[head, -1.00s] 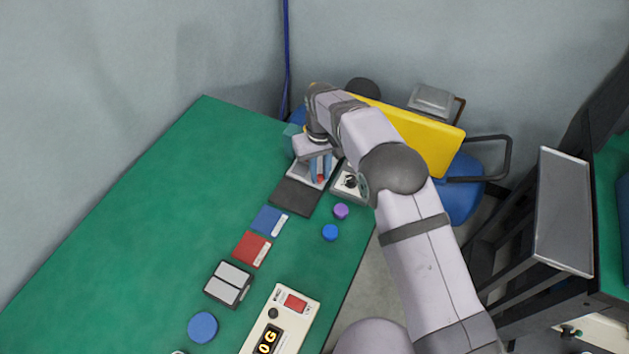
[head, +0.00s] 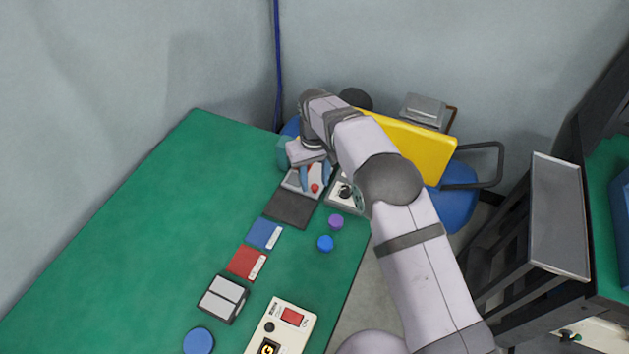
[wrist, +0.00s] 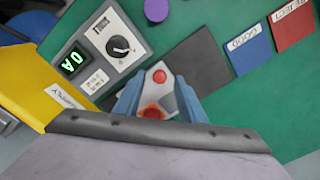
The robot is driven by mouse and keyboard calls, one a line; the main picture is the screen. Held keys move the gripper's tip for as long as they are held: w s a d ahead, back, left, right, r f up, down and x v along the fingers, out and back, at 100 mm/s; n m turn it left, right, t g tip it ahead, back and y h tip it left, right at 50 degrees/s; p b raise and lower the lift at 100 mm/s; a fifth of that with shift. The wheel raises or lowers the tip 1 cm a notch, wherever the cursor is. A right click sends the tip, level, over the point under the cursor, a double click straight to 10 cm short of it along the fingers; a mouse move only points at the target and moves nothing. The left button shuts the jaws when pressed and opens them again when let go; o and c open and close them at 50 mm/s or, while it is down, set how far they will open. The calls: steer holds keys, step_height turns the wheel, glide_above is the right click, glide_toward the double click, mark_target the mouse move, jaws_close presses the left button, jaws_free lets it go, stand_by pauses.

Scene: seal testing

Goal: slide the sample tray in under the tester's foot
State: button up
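My gripper (head: 314,180) is at the far end of the green table. Its two blue fingers stand apart in the wrist view (wrist: 159,82), one on each side of a pale grey piece (wrist: 166,96) with a red round knob (wrist: 160,77). A second, blurred red spot shows nearer the palm. The knob also shows in the head view (head: 315,188), and the fingers do not appear closed on it. A flat dark plate (head: 290,209) lies right beside the pale piece. I cannot make out for certain which part is the sample tray or the tester's foot; my gripper hides part of this area.
A grey-white box with a dial (wrist: 122,46) and a lit display stands close beside my gripper. Purple (head: 335,221) and blue (head: 325,243) caps lie near the table edge. Blue (head: 264,234) and red (head: 246,261) cards lie nearer. The table's left side is clear.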

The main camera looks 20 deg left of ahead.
steer(key=shift+r+b, duration=0.7)
steer(key=shift+r, duration=2.45)
steer(key=shift+d, duration=0.15)
steer(key=s+d+r+m, duration=0.1)
steer(key=d+r+m, duration=0.1)
steer(key=d, duration=0.9)
steer(key=d+r+m, duration=0.2)
steer(key=d, duration=0.9)
steer(key=s+d+f+m, duration=0.2)
steer(key=s+d, duration=0.6)
steer(key=s, duration=0.1)
steer(key=s+d+f+m, duration=0.2)
steer(key=s+d+m, duration=0.1)
steer(key=s+d, duration=0.5)
steer(key=shift+s+d, duration=0.25)
steer(key=shift+s, duration=0.65)
steer(key=shift+f, duration=0.1)
